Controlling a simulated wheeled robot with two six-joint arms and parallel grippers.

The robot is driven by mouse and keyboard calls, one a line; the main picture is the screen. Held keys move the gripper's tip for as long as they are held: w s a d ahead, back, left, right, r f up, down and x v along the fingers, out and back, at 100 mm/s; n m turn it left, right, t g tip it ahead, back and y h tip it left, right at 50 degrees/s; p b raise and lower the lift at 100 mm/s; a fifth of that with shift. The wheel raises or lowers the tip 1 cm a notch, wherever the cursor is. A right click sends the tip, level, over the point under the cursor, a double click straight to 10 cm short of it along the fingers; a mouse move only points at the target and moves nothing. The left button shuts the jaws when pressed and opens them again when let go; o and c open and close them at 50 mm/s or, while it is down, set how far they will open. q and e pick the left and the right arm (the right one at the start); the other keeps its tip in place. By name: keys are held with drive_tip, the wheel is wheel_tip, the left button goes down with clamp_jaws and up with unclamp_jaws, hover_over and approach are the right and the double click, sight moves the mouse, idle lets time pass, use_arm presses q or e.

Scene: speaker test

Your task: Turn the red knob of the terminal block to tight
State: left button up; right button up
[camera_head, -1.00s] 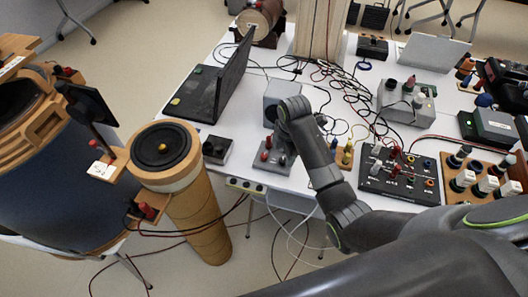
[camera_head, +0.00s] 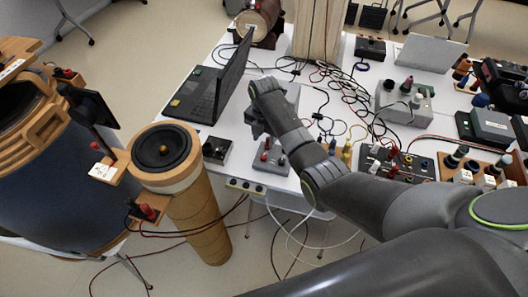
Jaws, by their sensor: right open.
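Several terminals with red knobs show, and I cannot tell which one the task means. A wooden terminal block with a red knob (camera_head: 149,212) sticks out from the side of the tube speaker (camera_head: 196,222). A small grey box with red and dark knobs (camera_head: 270,164) stands at the table's front edge. Another red knob (camera_head: 68,73) sits on the big wooden drum at the left. My right gripper (camera_head: 258,130) is open, just above and behind the grey box, with its fingertips partly hidden. It is well to the right of the tube speaker. My left gripper is not in view.
A black laptop (camera_head: 212,95) stands left of my right gripper, and a small black box (camera_head: 217,149) is at the table edge. Cables and a black panel with knobs (camera_head: 398,165) lie to the right.

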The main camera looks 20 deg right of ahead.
sight(264, 155)
wheel_tip(264, 155, down, 8)
drive_tip(key=shift+f+b, duration=0.25)
drive_tip(key=shift+b, duration=0.15)
clamp_jaws()
